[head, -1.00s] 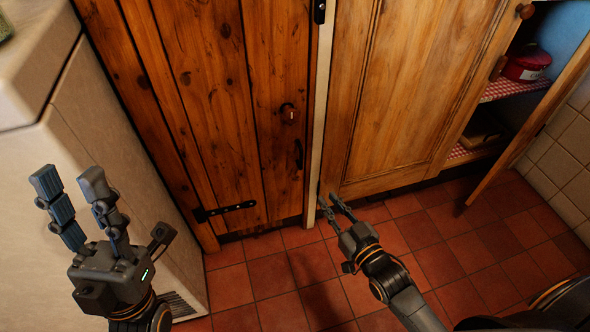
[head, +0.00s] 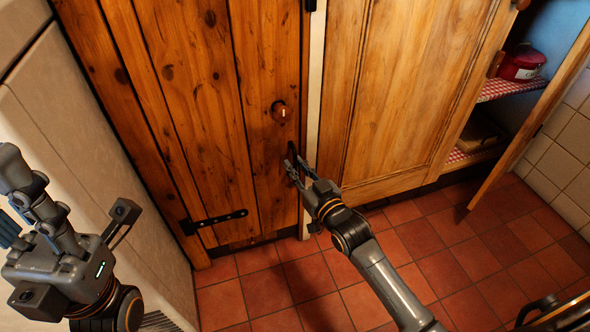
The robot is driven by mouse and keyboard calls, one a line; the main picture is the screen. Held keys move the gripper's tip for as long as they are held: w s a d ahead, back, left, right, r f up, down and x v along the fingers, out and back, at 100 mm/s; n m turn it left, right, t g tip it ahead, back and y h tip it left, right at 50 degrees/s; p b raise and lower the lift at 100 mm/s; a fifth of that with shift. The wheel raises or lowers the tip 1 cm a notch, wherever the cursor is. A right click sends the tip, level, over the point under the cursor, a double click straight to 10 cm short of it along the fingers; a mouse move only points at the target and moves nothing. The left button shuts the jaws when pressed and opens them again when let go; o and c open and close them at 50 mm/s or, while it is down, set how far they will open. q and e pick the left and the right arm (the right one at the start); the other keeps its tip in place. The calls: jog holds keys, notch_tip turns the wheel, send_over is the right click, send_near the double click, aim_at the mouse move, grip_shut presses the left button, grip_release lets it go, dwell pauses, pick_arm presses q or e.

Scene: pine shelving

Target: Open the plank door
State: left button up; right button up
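The plank door (head: 215,110) is shut, made of knotty brown boards, with a black strap hinge (head: 215,220) low on its left. A round wooden knob (head: 279,110) sits near its right edge. Below the knob is a dark pull handle (head: 292,150), now partly hidden by my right gripper. My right gripper (head: 296,166) is at this handle, its fingers apart on either side of the handle's lower part; contact is not clear. My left gripper (head: 14,200) is at the left edge of the view, partly cut off, open and empty, away from the door.
A paler cabinet door (head: 410,90) stands right of a light post (head: 315,90). Further right, an open cupboard has checked shelves (head: 510,88) with a red pot (head: 522,64). A pale wall block (head: 90,170) stands left. Red floor tiles (head: 300,275) are clear in front.

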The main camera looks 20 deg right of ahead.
jog(key=shift+w+a, duration=0.15)
jog(key=shift+w, duration=0.3)
grip_shut()
